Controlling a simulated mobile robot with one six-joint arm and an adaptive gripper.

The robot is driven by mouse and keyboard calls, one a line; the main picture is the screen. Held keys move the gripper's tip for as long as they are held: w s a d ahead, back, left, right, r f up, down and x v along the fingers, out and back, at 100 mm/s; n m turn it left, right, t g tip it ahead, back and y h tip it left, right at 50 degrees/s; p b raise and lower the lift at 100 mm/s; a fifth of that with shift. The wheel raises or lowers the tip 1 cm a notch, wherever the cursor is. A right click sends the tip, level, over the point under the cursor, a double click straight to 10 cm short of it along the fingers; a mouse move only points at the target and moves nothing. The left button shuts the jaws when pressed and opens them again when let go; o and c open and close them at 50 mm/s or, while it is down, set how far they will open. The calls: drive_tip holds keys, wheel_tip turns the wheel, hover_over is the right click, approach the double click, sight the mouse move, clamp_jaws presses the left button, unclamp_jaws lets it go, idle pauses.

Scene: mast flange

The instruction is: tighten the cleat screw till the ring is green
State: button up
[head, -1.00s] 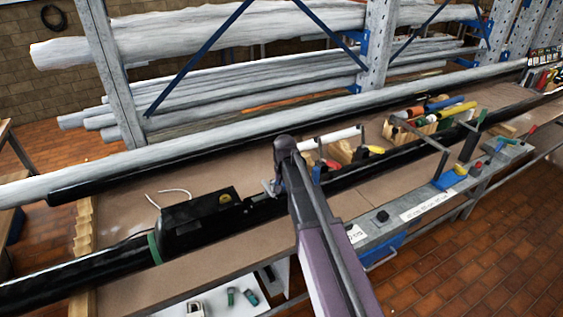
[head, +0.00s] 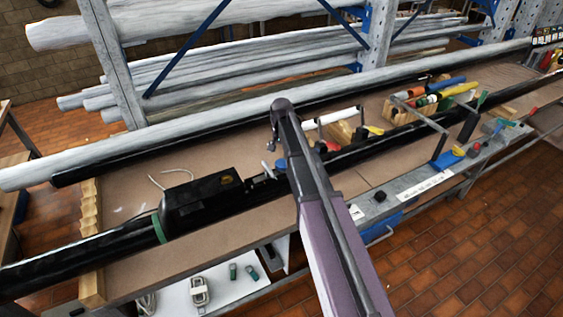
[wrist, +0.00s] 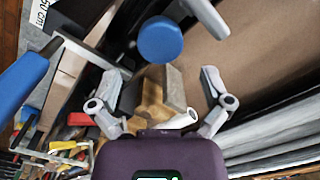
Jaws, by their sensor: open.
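My gripper (wrist: 161,76) is open in the wrist view, with its two fingers apart and nothing held. A round blue knob (wrist: 160,40) lies just beyond the fingertips, close to a grey bar. A small blue part (head: 281,163) shows beside the black mast in the head view, partly behind my arm. I cannot tell whether the blue knob is the cleat screw. The black mast (head: 60,257) carries a black box (head: 200,202) with a yellow mark. My arm hides part of the mast, and the gripper is mostly hidden in the head view.
A wooden block (wrist: 153,97) lies below the fingers in the wrist view. Wooden tool holders (head: 340,132) stand right of my arm. A grey rail with a blue clamp (head: 447,160) runs along the bench front. Bare brown bench top (head: 130,190) lies left of the black box.

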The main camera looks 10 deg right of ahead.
sight(281, 162)
drive_tip(key=shift+f+b, duration=3.25)
drive_tip(key=shift+f, duration=0.1)
drive_tip(key=shift+r, duration=0.1)
drive_tip(key=c, duration=1.2)
drive_tip(key=shift+m, duration=0.4)
drive_tip(key=shift+c, duration=0.2)
drive_tip(key=m, duration=0.5)
drive_tip(key=shift+m, duration=0.3)
drive_tip(key=m, duration=0.6)
drive_tip(key=shift+m, duration=0.3)
drive_tip(key=o, duration=1.2)
drive_tip(key=shift+o, duration=0.2)
